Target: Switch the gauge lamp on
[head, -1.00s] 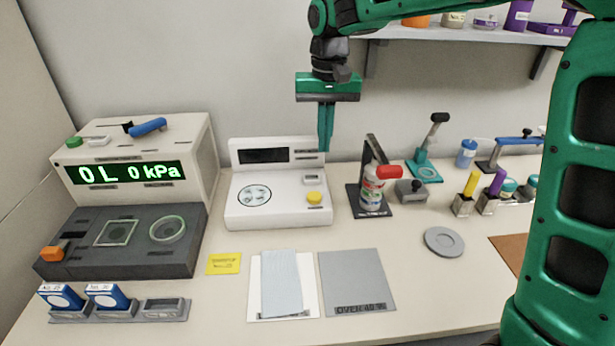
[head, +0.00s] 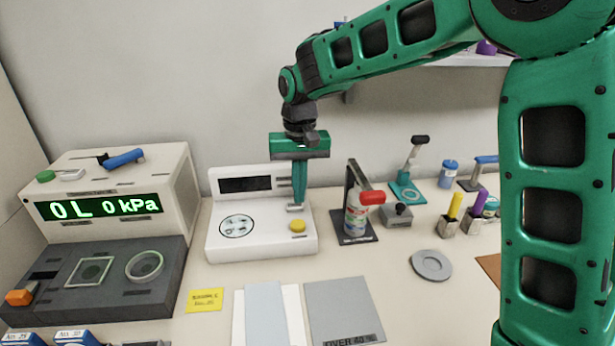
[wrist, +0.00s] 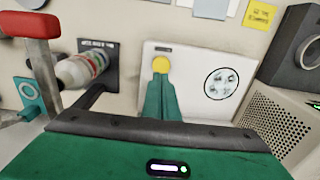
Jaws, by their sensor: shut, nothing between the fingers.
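A white bench unit (head: 262,243) has a dark screen (head: 245,184), a round dial-like disc (head: 236,226), a small grey switch-like part (head: 294,208) and a yellow button (head: 297,226). I cannot tell for sure which part is the gauge lamp or its switch. My gripper (head: 299,202) is shut and empty, pointing down over the unit's right side, with its tips at the grey part and just behind the yellow button. In the wrist view the fingertips (wrist: 160,78) appear right beside the yellow button (wrist: 160,64) and hide the grey part. Contact cannot be told.
Left stands a beige instrument with a lit green display (head: 99,204) on a dark grey base (head: 115,297). Sheets lie in front.

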